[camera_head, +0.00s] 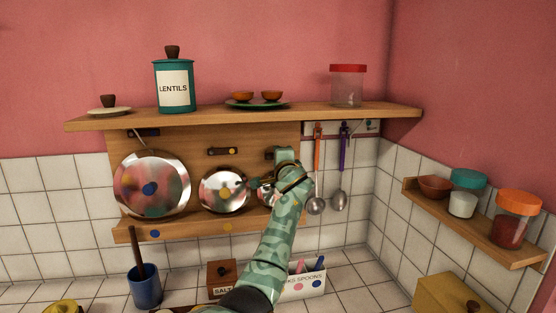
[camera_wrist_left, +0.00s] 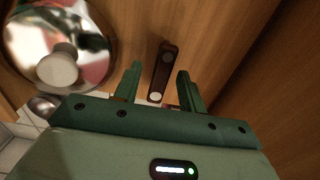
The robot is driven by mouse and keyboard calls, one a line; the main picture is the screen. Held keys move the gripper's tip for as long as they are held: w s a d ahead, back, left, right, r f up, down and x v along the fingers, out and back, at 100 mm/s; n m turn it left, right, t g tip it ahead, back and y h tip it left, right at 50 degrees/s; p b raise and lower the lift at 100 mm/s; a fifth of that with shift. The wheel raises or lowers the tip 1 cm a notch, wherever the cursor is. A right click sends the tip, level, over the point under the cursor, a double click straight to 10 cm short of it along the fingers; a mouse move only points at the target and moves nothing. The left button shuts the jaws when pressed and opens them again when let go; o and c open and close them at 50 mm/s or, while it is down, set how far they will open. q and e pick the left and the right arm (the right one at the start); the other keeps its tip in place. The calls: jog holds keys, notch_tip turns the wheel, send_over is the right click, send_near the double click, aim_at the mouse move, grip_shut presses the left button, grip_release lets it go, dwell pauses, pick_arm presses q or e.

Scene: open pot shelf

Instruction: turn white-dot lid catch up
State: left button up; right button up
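The white-dot catch (camera_wrist_left: 166,70) is a dark brown bar on the wooden backboard in the left wrist view. A grey round pivot shows at its far end and a white dot (camera_wrist_left: 155,97) at its near end. My left gripper (camera_wrist_left: 158,92) is open, one finger on each side of the catch; I cannot tell whether either touches it. A shiny lid (camera_wrist_left: 96,42) with a whitish knob (camera_wrist_left: 58,70) lies left of the catch. My right gripper is out of view.
The upper shelf (camera_head: 240,115) overhangs the gripper. A large lid (camera_head: 135,190) with a blue knob and a middle lid (camera_head: 214,203) hang to the left. The middle lid's catch (camera_head: 221,151) lies sideways. Ladles (camera_head: 316,205) hang close on the right.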

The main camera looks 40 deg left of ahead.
pick_arm(q)
jog(key=p+v, duration=0.1)
jog(key=v, duration=1.5)
jog(key=shift+d, duration=0.2)
